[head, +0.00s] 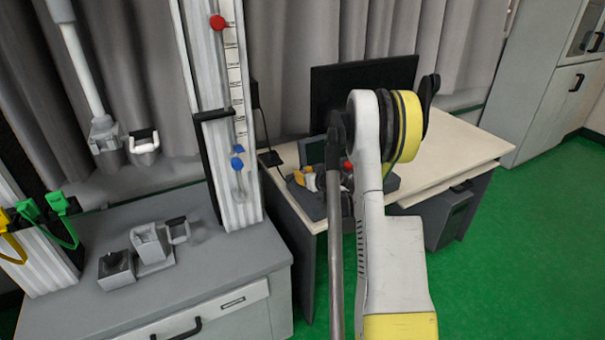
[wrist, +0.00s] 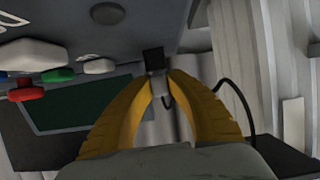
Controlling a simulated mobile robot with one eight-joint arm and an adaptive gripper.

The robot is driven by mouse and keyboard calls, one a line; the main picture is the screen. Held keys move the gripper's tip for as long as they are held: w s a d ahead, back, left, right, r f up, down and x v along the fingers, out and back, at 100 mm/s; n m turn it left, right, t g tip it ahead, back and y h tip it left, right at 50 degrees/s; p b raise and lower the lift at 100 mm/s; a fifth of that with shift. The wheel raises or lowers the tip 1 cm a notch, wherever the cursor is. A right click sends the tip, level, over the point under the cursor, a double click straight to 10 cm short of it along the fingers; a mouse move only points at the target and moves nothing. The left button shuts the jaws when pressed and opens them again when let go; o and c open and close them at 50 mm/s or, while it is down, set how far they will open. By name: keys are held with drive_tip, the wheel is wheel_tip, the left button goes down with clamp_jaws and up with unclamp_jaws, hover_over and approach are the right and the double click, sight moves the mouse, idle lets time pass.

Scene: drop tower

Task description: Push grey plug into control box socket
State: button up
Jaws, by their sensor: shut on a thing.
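My gripper (wrist: 160,80) has yellow fingers, closed on a small grey plug (wrist: 163,97) in the wrist view. A black square piece (wrist: 153,60) sits right at the plug's far end, by the edge of the grey control box (wrist: 150,22). I cannot tell whether this is the socket or part of the plug, nor whether the plug is inserted. The box carries a dark green screen (wrist: 85,105) and red, green and white buttons. In the head view, my gripper (head: 305,178) is small beside the control box (head: 388,183), which my arm partly covers.
The control box stands on a pale desk (head: 455,145) with a black monitor (head: 385,75) behind. A black cable (wrist: 238,108) loops right of my fingers. Green floor is open at the right.

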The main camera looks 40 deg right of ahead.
drive_tip(key=shift+f, duration=0.25)
drive_tip(key=o, duration=0.9)
drive_tip(key=shift+r, duration=0.1)
drive_tip(key=v, duration=1.2)
